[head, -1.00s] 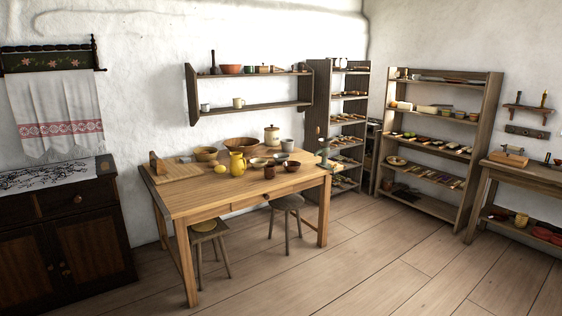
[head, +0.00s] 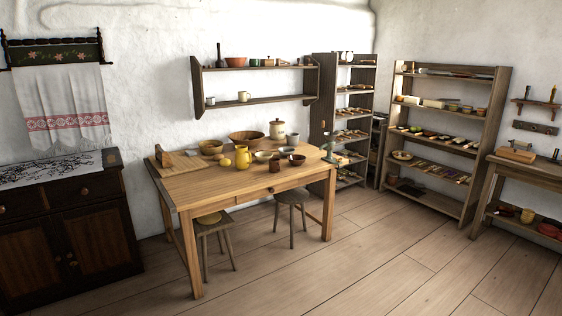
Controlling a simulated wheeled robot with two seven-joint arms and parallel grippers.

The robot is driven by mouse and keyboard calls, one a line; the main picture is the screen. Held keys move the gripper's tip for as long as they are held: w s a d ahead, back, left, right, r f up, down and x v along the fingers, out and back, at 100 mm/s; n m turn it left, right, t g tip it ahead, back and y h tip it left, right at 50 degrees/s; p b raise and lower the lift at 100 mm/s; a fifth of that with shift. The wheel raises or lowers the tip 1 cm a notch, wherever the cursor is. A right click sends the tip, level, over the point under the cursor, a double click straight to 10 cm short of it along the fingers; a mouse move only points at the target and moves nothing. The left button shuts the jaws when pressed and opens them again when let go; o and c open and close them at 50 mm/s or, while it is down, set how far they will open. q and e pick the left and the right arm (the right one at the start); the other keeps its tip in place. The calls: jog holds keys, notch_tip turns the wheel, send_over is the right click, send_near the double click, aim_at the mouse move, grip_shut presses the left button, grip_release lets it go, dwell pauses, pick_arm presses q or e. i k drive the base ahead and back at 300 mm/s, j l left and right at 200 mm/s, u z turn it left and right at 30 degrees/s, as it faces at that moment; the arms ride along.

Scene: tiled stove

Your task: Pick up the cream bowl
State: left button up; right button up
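Several bowls stand on the wooden table (head: 225,190) in the middle of the head view. A small pale bowl (head: 262,156), which looks cream, sits near the table's middle, just right of a yellow jug (head: 242,158). It is small in the picture, so its exact colour is hard to tell. Another small light dish (head: 286,150) is to its right, and a dark reddish bowl (head: 297,160) is near the right end. A larger brown bowl (head: 245,137) and a tan bowl (head: 210,147) stand behind. Neither of my grippers is in view.
Two stools (head: 292,197) (head: 213,222) stand at the table's front side, partly under it. A dark cabinet (head: 100,235) is at left. Shelves (head: 440,78) and a side bench (head: 540,172) are at right. The floor (head: 370,260) in front and to the right is clear.

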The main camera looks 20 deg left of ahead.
aim_at(264, 158)
jog(key=i+z, duration=0.1)
jog(key=i, duration=1.4)
